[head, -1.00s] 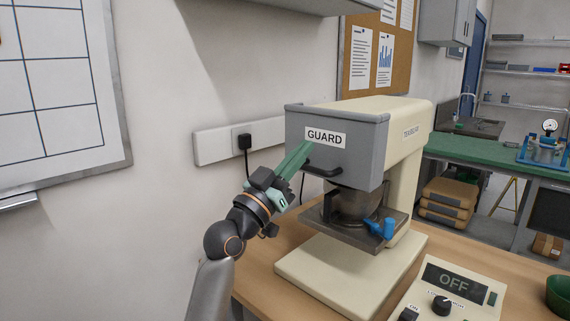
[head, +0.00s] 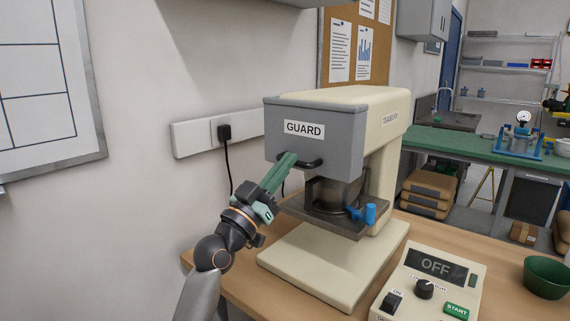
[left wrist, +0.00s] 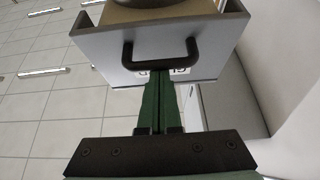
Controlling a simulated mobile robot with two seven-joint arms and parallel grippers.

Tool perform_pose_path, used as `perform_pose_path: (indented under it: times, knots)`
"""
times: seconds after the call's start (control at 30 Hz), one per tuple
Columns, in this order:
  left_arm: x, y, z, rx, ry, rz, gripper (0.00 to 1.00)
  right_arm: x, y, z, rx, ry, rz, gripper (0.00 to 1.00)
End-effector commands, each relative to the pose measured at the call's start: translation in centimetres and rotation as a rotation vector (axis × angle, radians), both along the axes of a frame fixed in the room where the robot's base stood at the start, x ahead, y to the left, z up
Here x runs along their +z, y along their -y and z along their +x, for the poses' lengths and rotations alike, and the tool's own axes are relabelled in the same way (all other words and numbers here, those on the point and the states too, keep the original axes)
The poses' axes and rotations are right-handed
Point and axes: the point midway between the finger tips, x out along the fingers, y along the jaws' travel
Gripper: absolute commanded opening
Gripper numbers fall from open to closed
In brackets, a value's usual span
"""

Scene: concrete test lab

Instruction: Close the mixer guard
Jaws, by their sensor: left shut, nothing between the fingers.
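The mixer guard (head: 330,150) is a grey box-shaped cover on the front of the cream mixer (head: 385,120), with a GUARD label and a black bar handle (head: 309,162) low on its face. The steel bowl (head: 335,193) shows below its lower edge. My left gripper (head: 290,158) is shut and empty. Its green fingertips are at the left end of the handle; I cannot tell whether they touch. In the left wrist view the closed fingers (left wrist: 160,88) point at the handle (left wrist: 160,56) and the guard face. My right gripper is out of view.
A control box (head: 430,280) reading OFF stands on the wooden bench front right, near a green bowl (head: 546,277). A blue-handled part (head: 370,214) sticks out beside the mixer bowl. The wall with a socket strip (head: 195,135) is behind my left arm.

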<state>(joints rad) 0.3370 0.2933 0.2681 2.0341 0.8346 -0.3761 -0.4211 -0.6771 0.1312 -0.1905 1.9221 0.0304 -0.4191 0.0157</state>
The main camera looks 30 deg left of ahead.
Motion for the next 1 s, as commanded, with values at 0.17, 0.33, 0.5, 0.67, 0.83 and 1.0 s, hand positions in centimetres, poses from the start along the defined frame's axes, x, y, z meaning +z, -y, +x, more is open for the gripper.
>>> perform_pose_path:
  times: [0.17, 0.33, 0.5, 0.67, 0.83, 1.0]
  knots:
    - [-4.7, 0.0, 0.1, 0.000, -0.009, 0.003, 0.00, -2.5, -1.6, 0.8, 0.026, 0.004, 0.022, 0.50]
    - [-7.9, 0.0, 0.2, 0.000, -0.010, 0.002, 0.00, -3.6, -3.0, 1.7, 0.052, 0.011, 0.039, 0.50]
    - [-10.8, 0.0, 0.2, -0.001, -0.011, 0.001, 0.00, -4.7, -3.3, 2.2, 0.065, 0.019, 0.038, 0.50]
    - [-11.9, 0.0, 0.1, -0.001, -0.009, 0.001, 0.00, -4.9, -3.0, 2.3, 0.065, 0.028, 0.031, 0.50]
    - [-11.9, 0.0, 0.2, -0.001, -0.009, 0.000, 0.00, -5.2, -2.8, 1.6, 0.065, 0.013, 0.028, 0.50]
    - [-11.9, 0.0, 0.2, -0.002, -0.010, 0.000, 0.00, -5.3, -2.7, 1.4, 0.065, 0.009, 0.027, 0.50]
